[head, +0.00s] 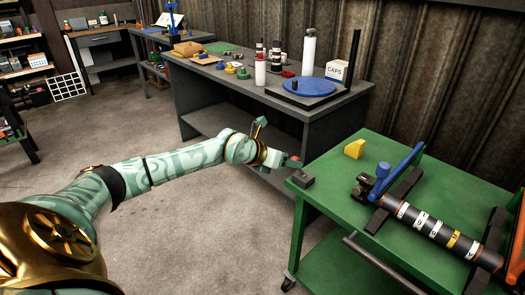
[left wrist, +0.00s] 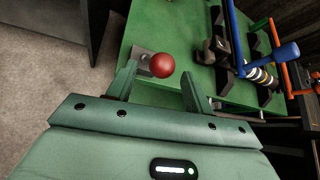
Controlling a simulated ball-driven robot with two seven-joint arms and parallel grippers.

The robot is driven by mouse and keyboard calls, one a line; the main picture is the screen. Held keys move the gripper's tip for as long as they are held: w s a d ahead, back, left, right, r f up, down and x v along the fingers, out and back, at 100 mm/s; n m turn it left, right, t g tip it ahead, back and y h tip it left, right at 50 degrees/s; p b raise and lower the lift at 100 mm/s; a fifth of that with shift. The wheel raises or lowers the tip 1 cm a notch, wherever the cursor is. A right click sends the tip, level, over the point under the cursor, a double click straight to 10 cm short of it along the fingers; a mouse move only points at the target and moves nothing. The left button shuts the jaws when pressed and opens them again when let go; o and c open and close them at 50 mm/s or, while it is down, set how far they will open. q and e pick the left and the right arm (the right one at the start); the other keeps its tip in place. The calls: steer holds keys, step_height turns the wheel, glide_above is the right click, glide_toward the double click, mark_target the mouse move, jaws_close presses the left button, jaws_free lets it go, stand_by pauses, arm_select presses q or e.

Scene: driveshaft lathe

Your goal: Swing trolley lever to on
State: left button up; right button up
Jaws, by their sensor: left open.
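The green trolley (head: 335,200) stands at the right in the head view. A small grey block (head: 302,180) sits at its near left corner, and the lever's red ball knob (head: 294,161) shows just above it, partly hidden by my gripper. My left gripper (head: 278,146) reaches in from the left, open, beside the knob. In the left wrist view the red knob (left wrist: 161,65) appears between the two spread fingers of my left gripper (left wrist: 160,78), with the grey lever base (left wrist: 142,57) behind it. I cannot tell whether a finger touches the knob. My right gripper is not in view.
A grey workbench (head: 330,120) with bottles and a blue disc stands behind. The floor at left is clear.

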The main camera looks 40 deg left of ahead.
arm_select(q)
steer(key=p+v, duration=0.4)
steer(key=v, duration=0.7)
steer(key=shift+s, duration=0.35)
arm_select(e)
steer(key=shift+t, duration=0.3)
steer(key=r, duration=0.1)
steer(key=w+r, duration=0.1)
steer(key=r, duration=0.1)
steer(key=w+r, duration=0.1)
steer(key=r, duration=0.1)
arm_select(q)
steer(key=shift+r, duration=0.1)
